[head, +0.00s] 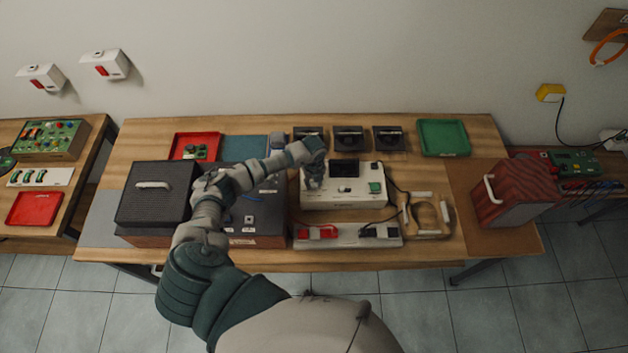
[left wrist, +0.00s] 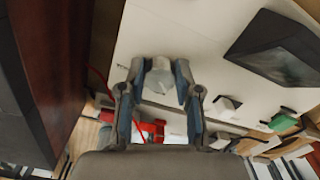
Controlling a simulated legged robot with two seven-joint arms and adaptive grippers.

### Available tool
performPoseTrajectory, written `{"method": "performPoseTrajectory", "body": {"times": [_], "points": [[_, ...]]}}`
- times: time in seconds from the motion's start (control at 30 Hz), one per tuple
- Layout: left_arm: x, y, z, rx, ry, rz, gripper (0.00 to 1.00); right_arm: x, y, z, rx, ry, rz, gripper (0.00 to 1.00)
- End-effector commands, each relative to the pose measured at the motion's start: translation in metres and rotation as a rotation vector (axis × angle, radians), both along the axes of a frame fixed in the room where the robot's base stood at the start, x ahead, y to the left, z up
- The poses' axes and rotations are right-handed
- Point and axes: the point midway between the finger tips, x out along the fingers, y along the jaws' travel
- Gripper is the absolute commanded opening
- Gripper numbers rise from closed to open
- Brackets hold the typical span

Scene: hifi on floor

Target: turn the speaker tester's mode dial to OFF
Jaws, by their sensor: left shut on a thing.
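The speaker tester (head: 345,200) is a white box with a dark display and a green part, on the right half of the table. Its white panel fills the upper part of the left wrist view (left wrist: 205,65). A pale grey knob, the mode dial (left wrist: 159,78), stands out from that panel. My left gripper (head: 314,180) reaches down at the tester's left side. In the left wrist view its fingertips (left wrist: 160,80) are shut on the dial, one on each side. The dial is hidden behind the gripper in the head view, and its setting cannot be read. My right gripper is not in view.
A dark box (head: 265,220) stands close left of the tester, under my left arm. A white strip with red and black parts (head: 347,236) lies in front. A wooden frame (head: 428,216) is to the right. Black units (head: 348,138) and a green tray (head: 443,137) are behind.

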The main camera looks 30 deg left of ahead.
Motion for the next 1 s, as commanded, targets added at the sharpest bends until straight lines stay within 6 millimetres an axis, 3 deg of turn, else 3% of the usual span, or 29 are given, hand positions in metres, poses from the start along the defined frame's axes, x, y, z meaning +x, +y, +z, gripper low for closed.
{"method": "performPoseTrajectory", "body": {"times": [0.5, 1.0], "points": [[-0.006, -0.003, -0.005, 0.0, 0.015, 0.318, 0.0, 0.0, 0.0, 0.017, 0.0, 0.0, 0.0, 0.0], [-0.005, -0.004, -0.005, -0.001, 0.013, 0.372, 0.0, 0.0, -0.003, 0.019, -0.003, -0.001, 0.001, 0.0]]}}
